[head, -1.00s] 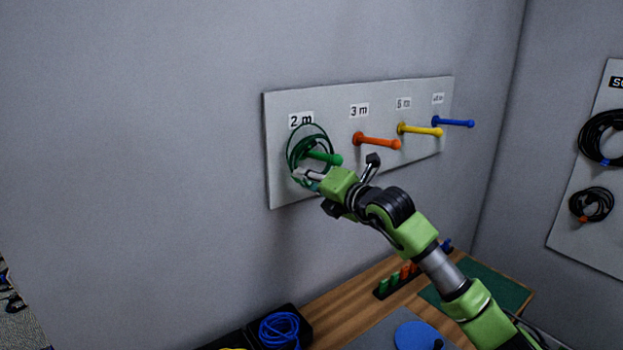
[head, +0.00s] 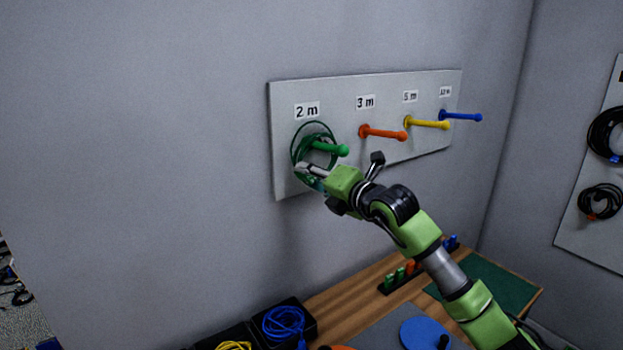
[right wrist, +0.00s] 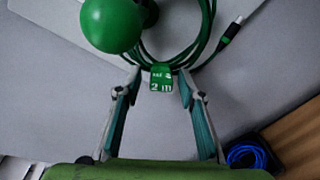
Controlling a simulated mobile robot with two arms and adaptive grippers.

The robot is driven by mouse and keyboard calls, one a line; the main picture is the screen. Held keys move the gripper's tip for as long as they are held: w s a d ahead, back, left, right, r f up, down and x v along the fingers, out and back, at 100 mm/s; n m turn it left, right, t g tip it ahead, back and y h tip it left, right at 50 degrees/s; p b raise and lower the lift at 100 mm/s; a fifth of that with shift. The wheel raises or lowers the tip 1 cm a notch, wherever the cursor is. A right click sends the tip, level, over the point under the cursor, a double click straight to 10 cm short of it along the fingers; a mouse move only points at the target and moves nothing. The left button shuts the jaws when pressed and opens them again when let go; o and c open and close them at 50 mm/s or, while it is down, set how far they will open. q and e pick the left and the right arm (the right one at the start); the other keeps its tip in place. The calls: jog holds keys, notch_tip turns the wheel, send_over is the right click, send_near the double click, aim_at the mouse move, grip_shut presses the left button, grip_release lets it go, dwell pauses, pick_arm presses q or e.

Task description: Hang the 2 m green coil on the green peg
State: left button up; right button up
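The green coil (head: 297,142) hangs at the green peg (head: 328,148) under the "2 m" label, and the peg passes through its loop. In the right wrist view the coil (right wrist: 207,30) lies behind the peg's round green end (right wrist: 112,24), with its green "2 m" tag (right wrist: 161,78) at the bottom and a cable plug at the right. My right gripper (head: 308,174) is at the coil's lower part, below the peg. Its fingers (right wrist: 159,84) stand apart on either side of the tag, with a gap on both sides. My left gripper is out of view.
Orange (head: 383,133), yellow (head: 427,124) and blue (head: 461,116) pegs stick out of the board (head: 285,185) to the right. Below, a wooden table (head: 345,295) carries a bin with a blue cable (head: 284,323). Black coils (head: 600,201) hang on the right wall.

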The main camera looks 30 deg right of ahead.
jog(key=s+r, duration=0.1)
jog(key=s, duration=1.1)
jog(key=shift+d+r, duration=0.35)
jog(key=shift+d, duration=0.1)
